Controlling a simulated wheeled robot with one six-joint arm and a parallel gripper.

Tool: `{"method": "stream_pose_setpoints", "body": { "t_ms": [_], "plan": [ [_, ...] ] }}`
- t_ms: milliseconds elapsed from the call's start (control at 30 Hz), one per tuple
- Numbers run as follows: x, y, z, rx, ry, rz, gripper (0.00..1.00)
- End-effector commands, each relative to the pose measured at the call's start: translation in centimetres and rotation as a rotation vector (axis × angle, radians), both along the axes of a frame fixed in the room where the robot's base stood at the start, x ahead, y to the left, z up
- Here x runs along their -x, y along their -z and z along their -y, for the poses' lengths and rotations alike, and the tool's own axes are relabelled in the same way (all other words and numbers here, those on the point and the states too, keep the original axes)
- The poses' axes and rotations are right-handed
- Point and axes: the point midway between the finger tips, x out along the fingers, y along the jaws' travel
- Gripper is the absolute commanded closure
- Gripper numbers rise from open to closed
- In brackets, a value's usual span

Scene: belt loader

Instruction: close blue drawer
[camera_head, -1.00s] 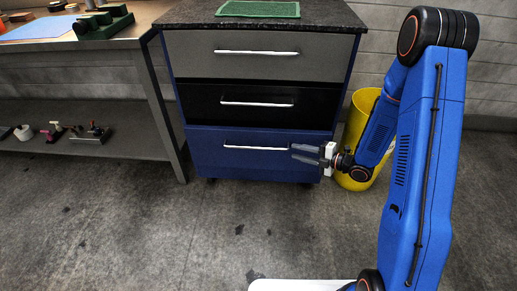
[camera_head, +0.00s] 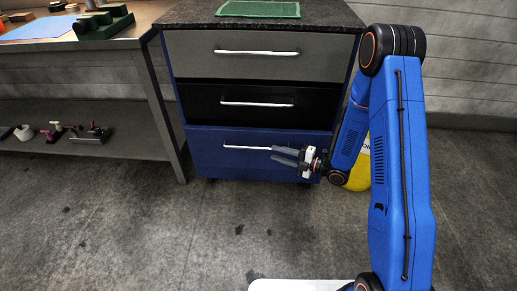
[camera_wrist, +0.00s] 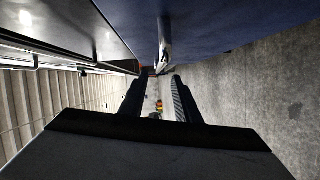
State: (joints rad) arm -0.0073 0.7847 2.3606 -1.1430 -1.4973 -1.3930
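The blue drawer (camera_head: 260,165) is the bottom one of the cabinet, under a black drawer and a grey drawer. My gripper (camera_head: 285,155) is in front of the drawer's right part, fingers pointing left, near the handle's right end. In the wrist view the fingers (camera_wrist: 160,98) are apart and empty. The blue front (camera_wrist: 235,25) and the handle (camera_wrist: 164,45) lie ahead of them; contact cannot be told.
The black drawer (camera_head: 255,103) and grey drawer (camera_head: 265,55) look shut. A yellow bin (camera_head: 359,172) stands right of the cabinet, partly behind my arm. A workbench (camera_head: 100,45) with a lower shelf (camera_head: 90,145) is at the left. The floor in front is clear.

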Motion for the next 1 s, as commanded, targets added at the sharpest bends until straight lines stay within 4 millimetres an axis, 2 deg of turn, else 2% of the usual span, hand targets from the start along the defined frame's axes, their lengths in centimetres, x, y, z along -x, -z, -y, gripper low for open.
{"method": "stream_pose_setpoints", "body": {
  "t_ms": [300, 500, 700, 1000],
  "plan": [
    [-2.1, 0.4, -5.0, 0.000, -0.003, 0.001, 0.71],
    [-3.2, 0.6, -7.4, 0.001, -0.002, 0.000, 0.71],
    [-3.8, 0.7, -8.6, 0.000, -0.001, 0.000, 0.71],
    [-3.9, 0.7, -8.7, 0.000, 0.000, -0.001, 0.71]
  ]
}}
